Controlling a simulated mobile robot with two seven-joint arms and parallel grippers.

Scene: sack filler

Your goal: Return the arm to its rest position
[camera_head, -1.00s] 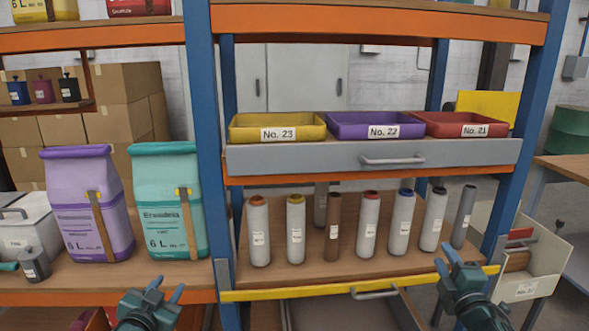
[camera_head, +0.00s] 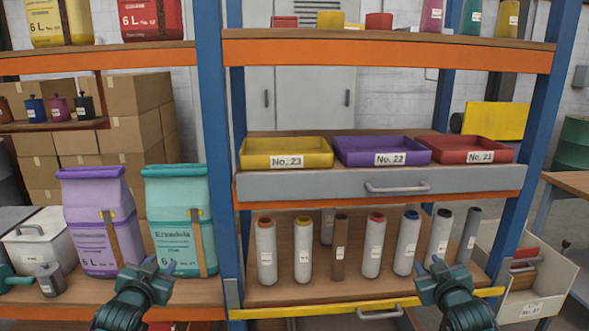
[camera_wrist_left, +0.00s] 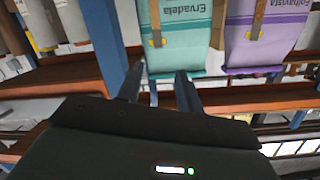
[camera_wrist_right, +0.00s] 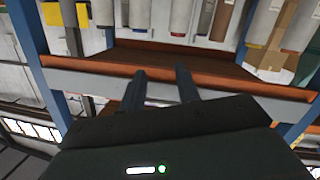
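My left gripper (camera_head: 160,267) is open and empty, in front of the teal sack (camera_head: 181,220) and the purple sack (camera_head: 95,215) on the left shelf. In the left wrist view, its two fingers (camera_wrist_left: 158,85) stand apart below the upside-down teal sack (camera_wrist_left: 180,35). My right gripper (camera_head: 428,268) is open and empty, in front of the right part of the lower shelf with the upright cylinders. In the right wrist view, its fingers (camera_wrist_right: 161,80) are also apart with nothing between them. Both arms come up from the bottom of the head view.
A blue post (camera_head: 211,130) divides the shelves. Grey cylinders (camera_head: 303,250) and a brown one (camera_head: 340,252) stand behind a yellow front bar (camera_head: 330,310). Above are a yellow tray (camera_head: 285,153), a purple tray (camera_head: 383,151) and a red tray (camera_head: 470,149). An open drawer (camera_head: 535,285) juts out right.

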